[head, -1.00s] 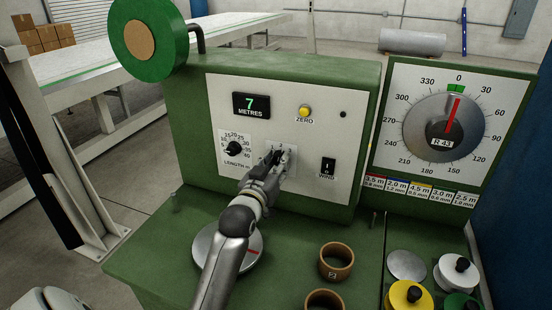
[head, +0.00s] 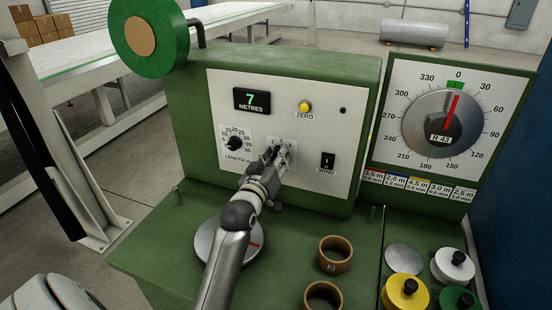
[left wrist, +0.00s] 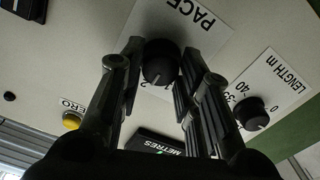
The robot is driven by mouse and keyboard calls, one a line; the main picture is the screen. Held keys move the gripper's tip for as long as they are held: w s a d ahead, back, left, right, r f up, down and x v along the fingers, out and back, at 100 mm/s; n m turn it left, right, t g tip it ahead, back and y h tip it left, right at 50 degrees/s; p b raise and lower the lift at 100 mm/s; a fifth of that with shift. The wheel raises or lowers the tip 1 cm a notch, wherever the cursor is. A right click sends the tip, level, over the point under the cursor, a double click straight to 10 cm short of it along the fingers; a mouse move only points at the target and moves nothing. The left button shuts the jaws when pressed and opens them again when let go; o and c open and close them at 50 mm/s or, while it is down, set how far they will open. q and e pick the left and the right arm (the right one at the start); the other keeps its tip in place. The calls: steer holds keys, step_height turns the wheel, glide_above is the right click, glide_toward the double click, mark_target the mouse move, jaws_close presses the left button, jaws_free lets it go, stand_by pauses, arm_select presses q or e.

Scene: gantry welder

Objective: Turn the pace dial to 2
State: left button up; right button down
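The pace dial (left wrist: 162,62) is a round black knob on a white plate marked PACE, seen in the left wrist view. A pale pointer line on its lower side faces the small figures, but I cannot tell exactly which one it marks. My left gripper (left wrist: 160,85) is open, with one dark finger on each side of the knob and a small gap showing. In the head view my left gripper (head: 279,153) is at the plate and mostly hides the dial. My right gripper is in neither view.
The length dial (head: 235,144) is left of the gripper, with the metres display (head: 252,101) reading 7 above. The yellow zero button (head: 305,107) and wind switch (head: 327,162) are close by.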

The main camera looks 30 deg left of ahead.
arm_select(q)
steer(key=o, duration=0.4)
steer(key=shift+s, duration=0.15)
steer(key=v, duration=1.1)
steer(key=shift+s, duration=0.4)
